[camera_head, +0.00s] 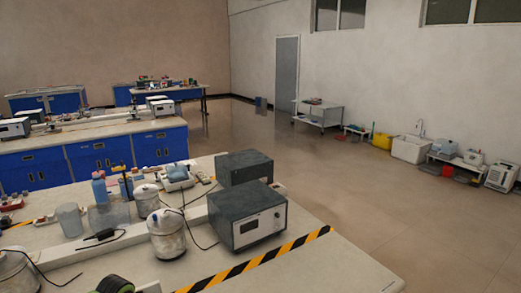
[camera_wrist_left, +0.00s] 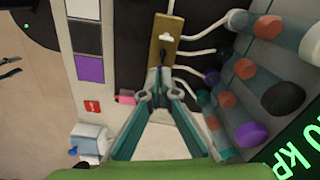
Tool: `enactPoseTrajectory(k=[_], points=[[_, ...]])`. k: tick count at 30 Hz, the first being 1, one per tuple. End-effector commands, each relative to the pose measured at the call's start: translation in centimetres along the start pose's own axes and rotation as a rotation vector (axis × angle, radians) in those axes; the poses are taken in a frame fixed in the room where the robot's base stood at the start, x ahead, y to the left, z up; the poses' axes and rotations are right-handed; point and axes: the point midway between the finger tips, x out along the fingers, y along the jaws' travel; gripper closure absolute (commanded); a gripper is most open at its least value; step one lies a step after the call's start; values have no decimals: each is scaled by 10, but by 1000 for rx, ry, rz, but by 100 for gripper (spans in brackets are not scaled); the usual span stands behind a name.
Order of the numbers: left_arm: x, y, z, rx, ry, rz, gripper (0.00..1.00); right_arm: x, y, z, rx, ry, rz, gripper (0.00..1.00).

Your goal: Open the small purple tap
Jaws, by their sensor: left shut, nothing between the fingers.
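In the left wrist view, several teal cylindrical fittings with coloured bands and ends stand at the right. A larger purple end (camera_wrist_left: 250,134) is on a lower teal fitting. I cannot tell for certain which one is the small tap. My right gripper is not in view. No tap is recognisable in the head view.
In the head view, grey box instruments (camera_head: 247,214) and white-lidded canisters (camera_head: 166,235) crowd the near bench (camera_head: 345,268). Floor at the right is open.

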Motion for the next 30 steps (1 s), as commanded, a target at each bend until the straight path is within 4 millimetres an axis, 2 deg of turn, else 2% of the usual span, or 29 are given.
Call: enactPoseTrajectory(k=[13,30], points=[[-5,0,0,2,0,-1,91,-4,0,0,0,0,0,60],[-50,-1,0,2,1,-1,91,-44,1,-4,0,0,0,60]])
